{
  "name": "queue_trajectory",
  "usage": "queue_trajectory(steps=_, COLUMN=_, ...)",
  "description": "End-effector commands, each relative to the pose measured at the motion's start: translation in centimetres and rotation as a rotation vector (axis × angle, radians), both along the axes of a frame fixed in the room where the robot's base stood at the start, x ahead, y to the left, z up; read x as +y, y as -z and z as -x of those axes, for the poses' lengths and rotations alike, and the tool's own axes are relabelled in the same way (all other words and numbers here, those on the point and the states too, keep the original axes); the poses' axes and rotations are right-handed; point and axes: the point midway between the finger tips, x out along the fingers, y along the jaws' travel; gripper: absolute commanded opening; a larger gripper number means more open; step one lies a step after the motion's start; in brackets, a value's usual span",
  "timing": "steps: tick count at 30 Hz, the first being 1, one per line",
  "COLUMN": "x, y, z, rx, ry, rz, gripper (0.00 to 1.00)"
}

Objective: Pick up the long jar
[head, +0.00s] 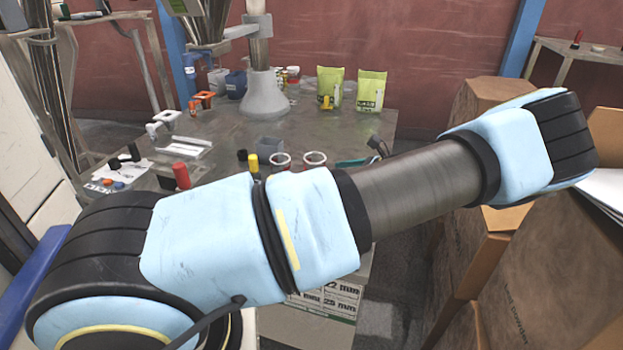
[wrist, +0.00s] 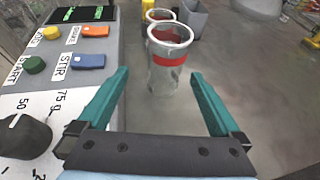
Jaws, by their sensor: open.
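Two clear jars with white rims and reddish contents stand upright, one behind the other, in the wrist view. The nearer jar (wrist: 168,77) has a red band and looks tall; the farther jar (wrist: 158,16) is partly hidden behind it. I cannot tell for sure which is the long one. In the head view they seem to be the right jar (head: 314,159) and left jar (head: 280,162), lower parts hidden by my arm. My gripper (wrist: 160,73) is open and empty, its teal fingers pointing toward the nearer jar, with visible gaps on both sides.
A control panel (wrist: 80,75) with coloured switches and a black knob lies close left of my gripper in the wrist view. A grey container (wrist: 193,18) stands behind the jars. Cardboard boxes (head: 540,270) stand at the right.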

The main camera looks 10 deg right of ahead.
Motion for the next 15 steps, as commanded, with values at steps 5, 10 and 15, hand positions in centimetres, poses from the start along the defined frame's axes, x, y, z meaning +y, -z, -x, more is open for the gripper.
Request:
queue_trajectory(steps=5, x=0.1, y=1.1, z=-0.4, rx=-0.004, ry=0.013, rz=-0.013, gripper=1.00)
queue_trajectory(steps=10, x=2.1, y=2.0, z=-2.0, rx=-0.003, ry=0.010, rz=-0.013, gripper=1.00)
queue_trajectory(steps=15, x=3.3, y=2.7, z=-3.2, rx=-0.003, ry=0.011, rz=-0.012, gripper=1.00)
